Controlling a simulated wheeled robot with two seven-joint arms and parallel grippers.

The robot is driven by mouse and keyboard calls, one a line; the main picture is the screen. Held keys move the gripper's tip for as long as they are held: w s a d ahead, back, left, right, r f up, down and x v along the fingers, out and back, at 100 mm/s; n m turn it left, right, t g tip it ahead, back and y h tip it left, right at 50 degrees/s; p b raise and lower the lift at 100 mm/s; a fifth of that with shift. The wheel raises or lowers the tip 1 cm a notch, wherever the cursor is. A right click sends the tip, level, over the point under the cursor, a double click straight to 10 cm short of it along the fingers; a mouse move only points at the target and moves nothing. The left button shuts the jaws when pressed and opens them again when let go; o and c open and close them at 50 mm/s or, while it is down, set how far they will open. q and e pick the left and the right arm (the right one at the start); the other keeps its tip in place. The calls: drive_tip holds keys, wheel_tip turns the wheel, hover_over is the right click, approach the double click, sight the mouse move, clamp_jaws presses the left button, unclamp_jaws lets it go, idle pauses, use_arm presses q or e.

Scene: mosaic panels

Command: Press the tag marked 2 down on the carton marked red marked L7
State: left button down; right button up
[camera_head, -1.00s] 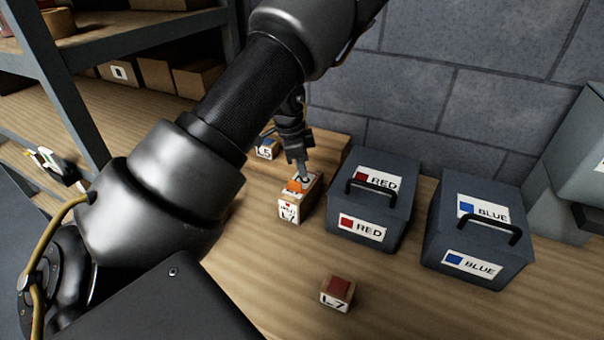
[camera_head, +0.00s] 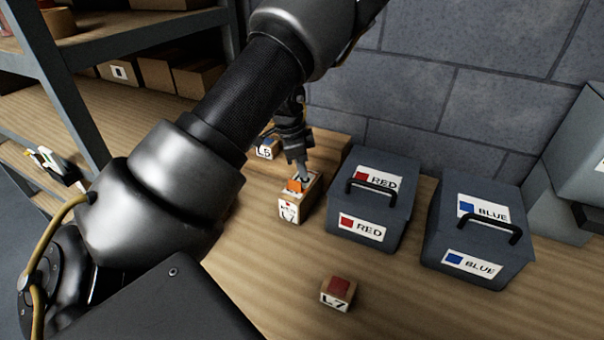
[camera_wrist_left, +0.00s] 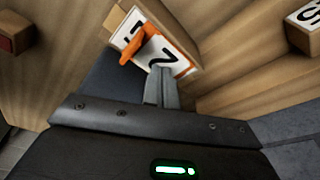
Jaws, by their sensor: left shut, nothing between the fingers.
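The carton marked red and L7 (camera_head: 289,211) stands on the wooden bench, left of the grey RED box. The tag marked 2 (camera_wrist_left: 163,56) lies on its top, a white plate with a black 2 and an orange tab (camera_wrist_left: 137,42). In the head view the orange part (camera_head: 294,186) shows on the carton's top. My left gripper (camera_head: 302,172) is shut and empty, pointing down at the tag. In the left wrist view its fingertips (camera_wrist_left: 161,84) are at the tag's edge, and I cannot tell whether they touch it. My right gripper is out of view.
A small red-topped block marked L7 (camera_head: 338,292) lies at the front. The RED box (camera_head: 351,207) and BLUE box (camera_head: 440,240) stand to the right. A blue-marked carton (camera_head: 266,149) is behind, by a wooden block. Shelves (camera_head: 150,50) are at left.

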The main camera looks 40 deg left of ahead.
use_arm(q)
drive_tip(key=shift+f+b, duration=0.35)
drive_tip(key=shift+f, duration=0.3)
drive_tip(key=shift+r, duration=0.15)
wheel_tip(320, 180, up, 8)
drive_tip(key=p, duration=0.6)
drive_tip(key=shift+p, duration=0.3)
idle(0.6)
